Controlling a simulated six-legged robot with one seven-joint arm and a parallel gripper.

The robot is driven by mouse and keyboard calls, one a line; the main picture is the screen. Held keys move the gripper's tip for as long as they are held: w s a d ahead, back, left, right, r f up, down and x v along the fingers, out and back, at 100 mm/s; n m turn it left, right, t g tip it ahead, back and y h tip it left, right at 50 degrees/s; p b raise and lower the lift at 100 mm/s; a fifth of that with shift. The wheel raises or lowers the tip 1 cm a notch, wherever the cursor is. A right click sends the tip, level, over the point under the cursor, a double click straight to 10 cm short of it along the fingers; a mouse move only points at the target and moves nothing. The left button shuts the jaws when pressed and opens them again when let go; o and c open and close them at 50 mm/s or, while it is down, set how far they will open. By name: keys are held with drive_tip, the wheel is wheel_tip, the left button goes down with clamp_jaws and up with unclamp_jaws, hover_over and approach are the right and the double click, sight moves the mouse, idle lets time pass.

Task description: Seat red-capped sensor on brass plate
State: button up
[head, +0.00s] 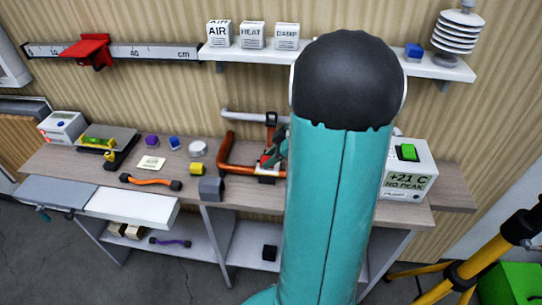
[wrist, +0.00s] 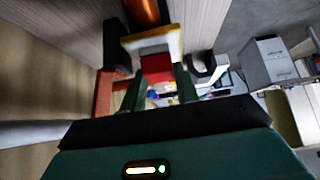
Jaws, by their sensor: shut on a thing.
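My gripper (wrist: 160,82) is shut on the red-capped sensor; the red cap (wrist: 157,66) shows between its two dark green fingers in the wrist view. Just beyond the cap is a pale plate with a tan edge (wrist: 174,44), in line with the sensor; I take it for the brass plate. I cannot tell whether sensor and plate touch. In the head view my gripper (head: 274,155) is at the orange pipe (head: 228,158) on the bench, partly hidden by my teal arm. A bit of red shows there, and a small pale base lies below it.
A wall shelf (head: 265,58) is above. A yellow tripod (head: 460,250) stands at right.

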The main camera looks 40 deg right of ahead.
drive_tip(key=o, duration=1.6)
drive_tip(key=shift+c, duration=0.2)
drive_tip(key=shift+r, duration=0.1)
drive_tip(key=shift+r, duration=3.4)
